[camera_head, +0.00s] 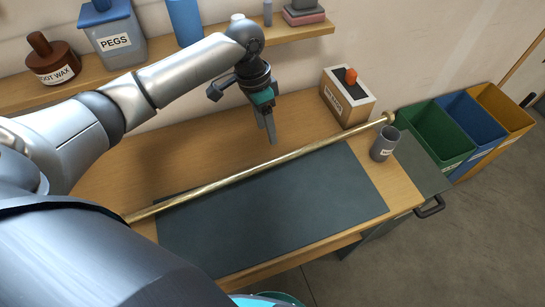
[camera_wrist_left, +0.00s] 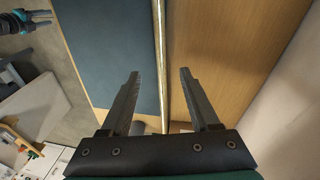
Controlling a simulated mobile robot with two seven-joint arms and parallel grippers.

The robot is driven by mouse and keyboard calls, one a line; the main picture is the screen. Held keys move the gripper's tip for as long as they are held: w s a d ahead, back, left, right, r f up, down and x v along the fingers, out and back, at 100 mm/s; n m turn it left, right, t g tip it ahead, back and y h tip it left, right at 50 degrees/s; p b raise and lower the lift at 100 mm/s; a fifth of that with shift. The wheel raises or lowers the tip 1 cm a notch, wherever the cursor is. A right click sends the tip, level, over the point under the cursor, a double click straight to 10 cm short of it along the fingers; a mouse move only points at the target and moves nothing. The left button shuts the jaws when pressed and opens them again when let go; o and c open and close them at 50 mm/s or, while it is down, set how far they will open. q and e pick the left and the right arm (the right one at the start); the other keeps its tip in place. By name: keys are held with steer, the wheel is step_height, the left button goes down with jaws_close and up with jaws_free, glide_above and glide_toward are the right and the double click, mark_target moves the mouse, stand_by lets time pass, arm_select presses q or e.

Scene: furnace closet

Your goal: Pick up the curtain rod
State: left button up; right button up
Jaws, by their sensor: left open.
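The curtain rod (camera_head: 262,167) is a long brass-coloured bar with a round knob at its right end. It lies slantwise across the wooden workbench, along the back of a dark mat. In the left wrist view the rod (camera_wrist_left: 161,62) runs up the picture, between the lines of the two fingers. My left gripper (camera_head: 268,140) points down over the bench, just behind the middle of the rod. Its fingers, also in the left wrist view (camera_wrist_left: 160,75), are apart with nothing held. My right gripper cannot be made out in the head view.
The dark mat (camera_head: 280,215) covers the bench front. A grey cup (camera_head: 385,145) and a labelled box (camera_head: 347,98) stand near the rod's right end. Green (camera_head: 437,132), blue (camera_head: 474,125) and yellow (camera_head: 505,108) bins stand at the right. A shelf (camera_head: 160,70) with containers runs behind my left arm.

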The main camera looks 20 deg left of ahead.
arm_select(q)
glide_above(272, 160)
steer(key=f, duration=0.6)
steer(key=shift+w+a+f+b, duration=0.1)
steer(key=shift+a+b, duration=0.25)
steer(key=shift+d+f+b, duration=0.15)
steer(key=shift+f+b, duration=0.05)
steer(key=shift+f, duration=1.25)
steer(key=shift+d+f+b, duration=0.15)
steer(key=shift+f+b, duration=0.05)
steer(key=shift+f, duration=1.2)
steer(key=shift+c, duration=0.4)
jaws_close()
steer(key=shift+r, duration=0.1)
